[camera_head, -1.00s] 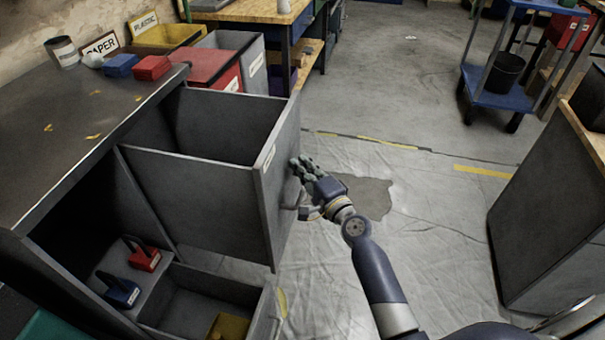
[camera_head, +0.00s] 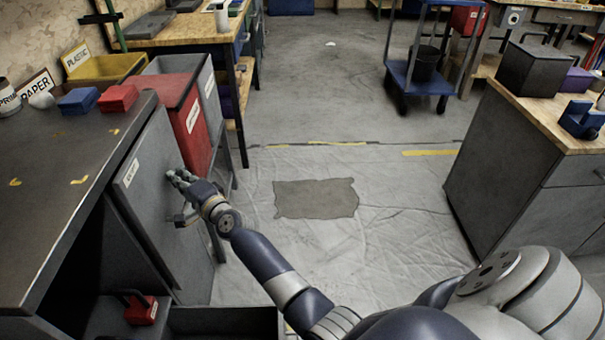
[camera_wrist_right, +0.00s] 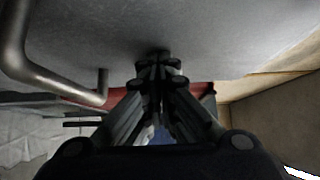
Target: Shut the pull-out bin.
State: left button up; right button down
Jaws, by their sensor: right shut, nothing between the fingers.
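The pull-out bin (camera_head: 158,205) is a grey unit under the dark counter at the left. In the head view its front panel stands close to the counter's edge, and its open inside no longer shows. A small label is at the panel's top. My right gripper (camera_head: 178,180) is shut and empty, with its fingertips at the bin's front, near the handle (camera_head: 180,219). In the right wrist view the shut fingers (camera_wrist_right: 158,62) meet the grey panel (camera_wrist_right: 190,30), and the bent metal handle (camera_wrist_right: 60,85) is to their left. My left gripper is not in view.
A lower open drawer (camera_head: 222,322) sticks out below the bin. Red (camera_head: 187,115) and yellow (camera_head: 105,70) bins stand beyond the counter (camera_head: 50,190). A wood-topped cabinet (camera_head: 520,170) is at the right. The sheeted floor (camera_head: 385,215) between is clear.

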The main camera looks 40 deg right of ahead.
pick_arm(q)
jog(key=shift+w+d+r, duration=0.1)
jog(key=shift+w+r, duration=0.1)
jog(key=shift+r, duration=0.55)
pick_arm(e)
jog(key=shift+w+a+r, duration=0.1)
jog(key=shift+w+a, duration=0.5)
jog(key=shift+a, duration=0.3)
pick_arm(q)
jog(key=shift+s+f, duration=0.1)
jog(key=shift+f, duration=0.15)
